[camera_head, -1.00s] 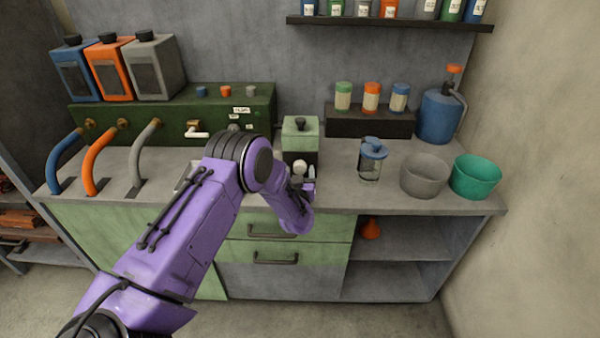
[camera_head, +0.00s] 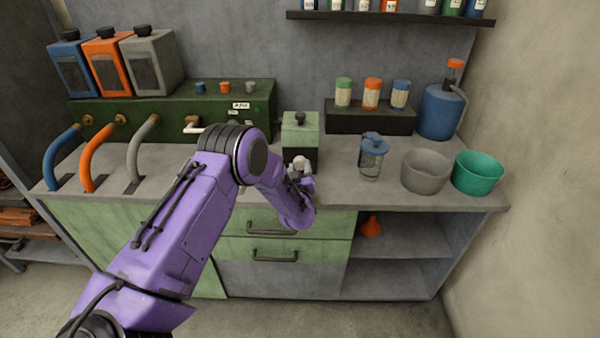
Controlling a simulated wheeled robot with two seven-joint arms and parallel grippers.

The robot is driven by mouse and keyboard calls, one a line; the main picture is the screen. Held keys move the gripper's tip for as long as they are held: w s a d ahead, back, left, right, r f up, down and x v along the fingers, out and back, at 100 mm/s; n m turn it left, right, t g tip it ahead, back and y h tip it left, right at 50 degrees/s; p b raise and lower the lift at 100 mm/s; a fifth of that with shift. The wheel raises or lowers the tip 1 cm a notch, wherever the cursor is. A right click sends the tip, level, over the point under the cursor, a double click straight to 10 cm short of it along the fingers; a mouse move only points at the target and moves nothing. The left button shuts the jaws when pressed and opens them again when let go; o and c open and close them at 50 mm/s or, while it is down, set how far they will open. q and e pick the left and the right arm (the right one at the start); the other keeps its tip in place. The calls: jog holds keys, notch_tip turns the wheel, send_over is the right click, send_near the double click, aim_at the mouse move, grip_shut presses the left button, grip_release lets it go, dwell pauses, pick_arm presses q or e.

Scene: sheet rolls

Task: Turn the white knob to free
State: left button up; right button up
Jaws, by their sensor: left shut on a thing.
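The white knob (camera_head: 301,163) shows on the lower dark front of a small green box (camera_head: 300,132) with a black top handle. The box stands upright on the counter, right of the green panel. My left gripper (camera_head: 300,173) is at the knob, shut on it. My purple wrist hides most of the fingers and the lower part of the knob, so its exact setting cannot be read. My right gripper is not in view.
A jar with a blue lid (camera_head: 371,157), a grey bowl (camera_head: 426,172) and a green bowl (camera_head: 477,174) stand to the right. Orange, blue and grey hoses (camera_head: 138,155) rise at the left. Counter between box and jar is clear.

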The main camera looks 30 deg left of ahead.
pick_arm(q)
jog(key=shift+n+b, duration=1.2)
jog(key=shift+n, duration=0.8)
jog(key=o, duration=1.1)
jog(key=shift+c, duration=0.2)
jog(key=b+v, duration=0.1)
jog(key=v, duration=0.9)
jog(key=shift+s+b, duration=0.2)
jog(key=shift+b, duration=0.2)
jog(key=shift+d, duration=0.15)
